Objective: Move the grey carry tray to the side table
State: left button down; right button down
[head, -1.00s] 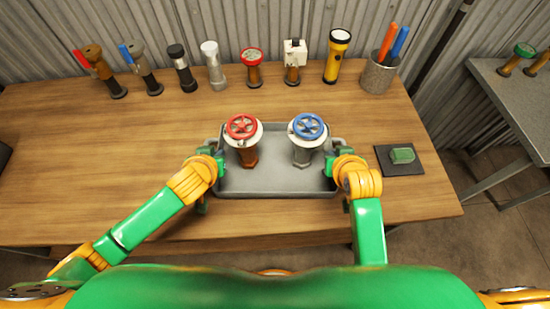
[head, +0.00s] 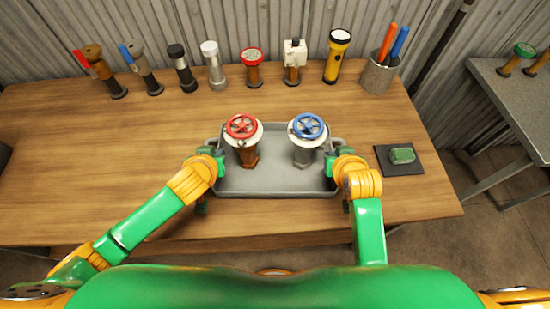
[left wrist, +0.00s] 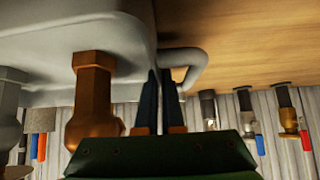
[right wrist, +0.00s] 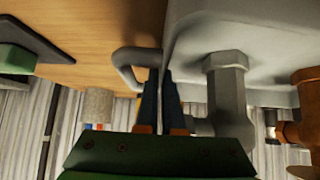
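The grey carry tray (head: 275,185) is at the middle of the wooden table's front part. I cannot tell whether it touches the tabletop. Two valves stand upright in it: one with a red handwheel (head: 242,127), one with a blue handwheel (head: 308,126). My left gripper (head: 214,160) is at the tray's left handle; in the left wrist view its fingers (left wrist: 161,85) are close together on the handle (left wrist: 195,65). My right gripper (head: 336,160) is at the right handle; its fingers (right wrist: 160,85) are close together on the handle (right wrist: 125,65). The side table (head: 510,100) is at the far right.
Several tools and valves stand along the table's back, including a yellow flashlight (head: 338,55) and a grey cup (head: 379,76). A dark pad (head: 390,168) with a green block (head: 402,154) lies right of the tray. A floor gap separates the tables. The side table's back holds a green-wheeled valve (head: 524,50).

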pick_arm(q)
jog(key=shift+r, duration=0.15)
pick_arm(e)
jog(key=shift+r, duration=0.1)
